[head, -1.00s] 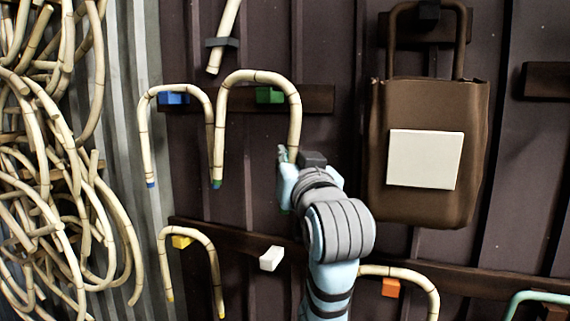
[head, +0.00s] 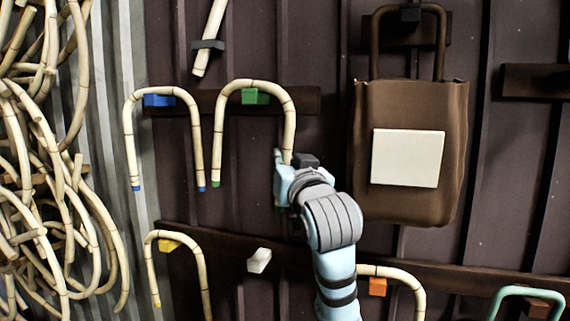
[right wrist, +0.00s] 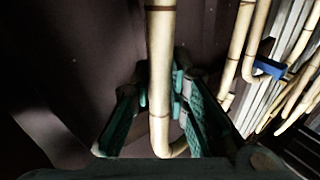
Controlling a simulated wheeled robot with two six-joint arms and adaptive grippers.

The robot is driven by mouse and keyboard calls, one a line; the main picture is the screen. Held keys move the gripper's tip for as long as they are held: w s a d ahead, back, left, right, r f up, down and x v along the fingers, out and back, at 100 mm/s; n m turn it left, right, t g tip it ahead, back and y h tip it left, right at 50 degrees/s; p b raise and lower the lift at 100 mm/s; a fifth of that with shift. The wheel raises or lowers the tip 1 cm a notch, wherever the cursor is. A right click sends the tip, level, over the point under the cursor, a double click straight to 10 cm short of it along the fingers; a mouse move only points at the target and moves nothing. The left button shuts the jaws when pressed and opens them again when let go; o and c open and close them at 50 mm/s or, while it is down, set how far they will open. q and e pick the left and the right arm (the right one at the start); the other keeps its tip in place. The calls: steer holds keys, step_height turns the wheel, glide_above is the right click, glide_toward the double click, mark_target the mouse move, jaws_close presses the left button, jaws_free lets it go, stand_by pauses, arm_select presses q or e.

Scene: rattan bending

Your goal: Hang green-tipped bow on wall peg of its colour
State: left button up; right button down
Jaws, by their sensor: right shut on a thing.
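The green-tipped bow (head: 219,130) is a pale cane arch with dark bands, open end down. My right gripper (head: 282,168) is shut on the bow's right leg. The right wrist view shows the fingers (right wrist: 160,95) on both sides of the cane (right wrist: 160,60). The green peg (head: 255,97) sits inside the arch, just under its top. I cannot tell whether the arch touches the peg. My left gripper is not in view.
A blue-tipped bow (head: 130,145) hangs at the blue peg (head: 159,100), close on the left. Lower down are a yellow peg (head: 168,245) with a bow, a bare white peg (head: 259,260) and an orange peg (head: 377,287) with a bow. A brown bag (head: 400,205) hangs right.

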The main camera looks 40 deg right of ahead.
steer(key=c, duration=1.5)
jaws_free()
steer(key=shift+w+d+f, duration=0.1)
steer(key=shift+o, duration=0.2)
steer(key=r+v, duration=0.1)
steer(key=v, duration=0.6)
steer(key=shift+s+f, duration=0.2)
steer(key=shift+f, duration=0.35)
steer(key=shift+a, duration=0.2)
